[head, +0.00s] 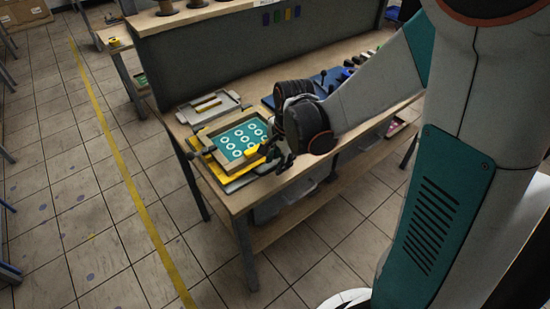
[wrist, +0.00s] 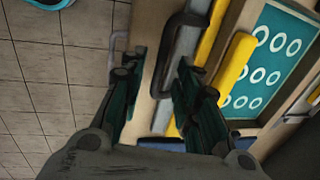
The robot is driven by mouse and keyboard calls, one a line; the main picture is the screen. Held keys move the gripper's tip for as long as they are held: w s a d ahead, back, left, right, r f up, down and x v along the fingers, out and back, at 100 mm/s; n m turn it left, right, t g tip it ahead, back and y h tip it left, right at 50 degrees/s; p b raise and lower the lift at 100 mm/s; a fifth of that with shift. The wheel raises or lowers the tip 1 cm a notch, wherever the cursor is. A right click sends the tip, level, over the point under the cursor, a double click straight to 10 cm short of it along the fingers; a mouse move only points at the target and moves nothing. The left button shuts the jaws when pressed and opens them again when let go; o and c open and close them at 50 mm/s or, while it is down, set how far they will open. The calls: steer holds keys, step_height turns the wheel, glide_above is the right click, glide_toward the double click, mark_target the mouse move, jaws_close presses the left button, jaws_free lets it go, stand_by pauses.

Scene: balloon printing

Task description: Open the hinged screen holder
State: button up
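The screen holder is a wooden frame (head: 203,149) around a teal screen (head: 240,138) with white rings, lying on the near end of the bench. It looks lowered, close to flat. A yellow bar (wrist: 236,62) runs along its side next to the screen in the wrist view. A dark bent handle (wrist: 180,52) stands out on that side. My gripper (wrist: 158,70) is open, with the dark handle partly between its fingers. I cannot tell whether either finger touches it. In the head view my gripper (head: 284,160) is at the frame's right side, partly hidden by the arm.
A grey tray (head: 183,116) lies behind the holder on the wooden bench (head: 345,48). Several small coloured items and a blue mat (head: 268,101) lie further along the bench. A grey panel (head: 200,60) closes the back. Tiled floor (head: 110,255) is open at the left.

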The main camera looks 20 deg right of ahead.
steer(key=shift+f, duration=0.4)
steer(key=shift+c, duration=0.2)
jaws_close()
steer(key=shift+w+r, duration=0.1)
